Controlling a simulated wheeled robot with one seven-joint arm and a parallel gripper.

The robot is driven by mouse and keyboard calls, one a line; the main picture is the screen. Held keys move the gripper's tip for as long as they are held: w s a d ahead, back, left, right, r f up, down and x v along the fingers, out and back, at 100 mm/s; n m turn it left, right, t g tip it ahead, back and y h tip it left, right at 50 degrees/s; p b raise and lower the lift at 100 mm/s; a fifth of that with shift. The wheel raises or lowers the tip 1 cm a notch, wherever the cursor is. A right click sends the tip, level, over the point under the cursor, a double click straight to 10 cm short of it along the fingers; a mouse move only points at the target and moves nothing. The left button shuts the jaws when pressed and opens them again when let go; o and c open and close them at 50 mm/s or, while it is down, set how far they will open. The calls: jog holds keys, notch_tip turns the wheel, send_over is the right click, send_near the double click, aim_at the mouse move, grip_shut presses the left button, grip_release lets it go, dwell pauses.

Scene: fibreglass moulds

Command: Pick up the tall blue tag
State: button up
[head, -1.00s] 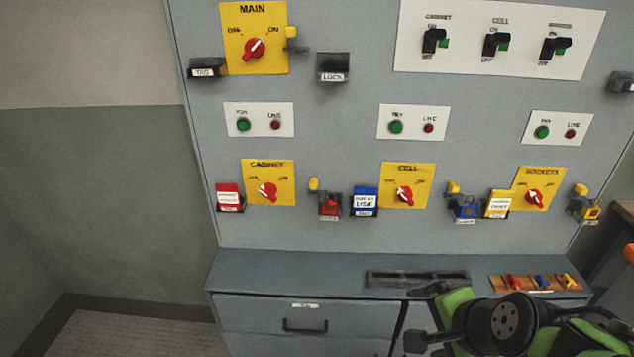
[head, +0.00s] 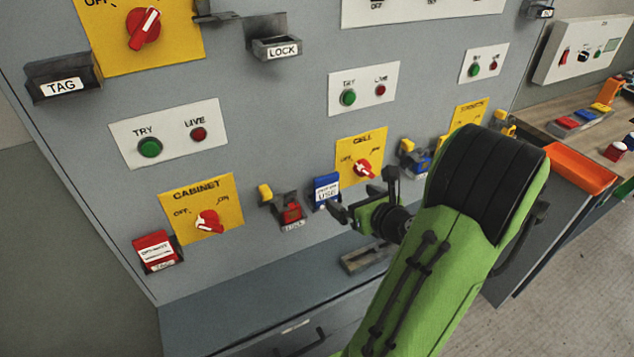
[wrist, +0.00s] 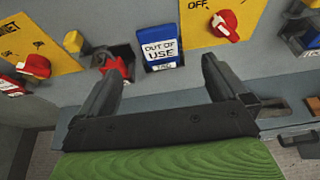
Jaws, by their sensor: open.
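The blue tag (head: 327,189), with a white label, stands in a small holder on the grey panel, left of the yellow CELL plate (head: 361,152). In the wrist view the blue tag (wrist: 161,45) reads "OUT OF USE" and stands upright, ahead of and between my fingers. My gripper (head: 342,212) is open and empty, just below and in front of the tag. In the wrist view my gripper (wrist: 160,80) shows its two dark fingers spread apart, with a gap between them and the tag.
A red padlock (head: 292,212) hangs in a holder left of the blue tag; the red CELL knob (wrist: 224,24) is close on its right. A red tag (head: 154,250) sits by the CABINET plate. A grey ledge (head: 240,310) runs below. An orange tray (head: 580,168) lies on a bench at right.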

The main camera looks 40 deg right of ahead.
aim_at(328, 183)
jog(key=b+x, duration=0.1)
jog(key=x, duration=1.2)
jog(key=shift+w+a+f, duration=0.1)
jog(key=shift+w+f, duration=0.05)
jog(key=shift+w, duration=0.1)
jog(key=shift+s, duration=0.15)
jog(key=shift+c, duration=0.2)
jog(key=c, duration=0.9)
jog(key=shift+r, duration=0.2)
